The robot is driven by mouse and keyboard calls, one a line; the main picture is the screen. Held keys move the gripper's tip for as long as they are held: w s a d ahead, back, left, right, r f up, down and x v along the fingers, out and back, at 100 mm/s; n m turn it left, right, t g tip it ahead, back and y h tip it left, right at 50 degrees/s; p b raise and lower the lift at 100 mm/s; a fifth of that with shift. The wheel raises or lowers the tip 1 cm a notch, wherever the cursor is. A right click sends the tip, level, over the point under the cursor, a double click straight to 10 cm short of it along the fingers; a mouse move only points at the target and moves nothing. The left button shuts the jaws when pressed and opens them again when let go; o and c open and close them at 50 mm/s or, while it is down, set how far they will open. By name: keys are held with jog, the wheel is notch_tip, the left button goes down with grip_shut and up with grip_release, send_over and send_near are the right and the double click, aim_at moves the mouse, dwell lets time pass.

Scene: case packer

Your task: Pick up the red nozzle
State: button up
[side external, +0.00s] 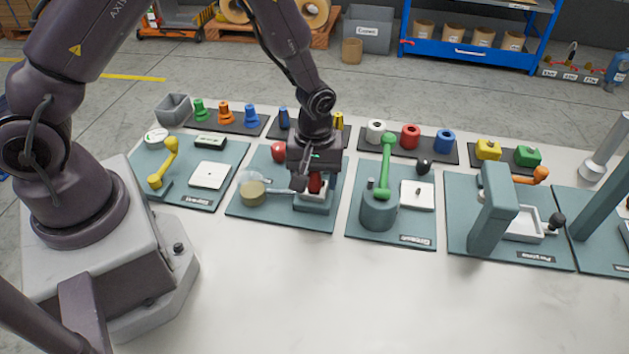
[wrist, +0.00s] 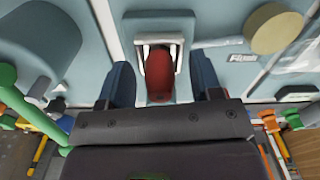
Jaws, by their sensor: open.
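The red nozzle (side external: 315,183) is a dark red rounded piece on a grey-green block in the second station mat. In the wrist view the red nozzle (wrist: 161,78) stands in a white-edged seat (wrist: 145,50). My gripper (side external: 312,180) points down right over it and partly hides it in the side external view. In the wrist view my gripper (wrist: 163,82) is open, with one dark finger on each side of the red nozzle. Gaps show between the fingers and the nozzle. I cannot tell how far the fingertips reach down beside it.
A round tan-topped container (side external: 252,192) and a red knob (side external: 278,151) are close to the left. A green lever (side external: 386,165) stands on the mat to the right. A blue piece (side external: 283,117) and a yellow piece (side external: 339,121) stand behind. The front table is clear.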

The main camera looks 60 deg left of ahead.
grip_shut()
dwell(0.3)
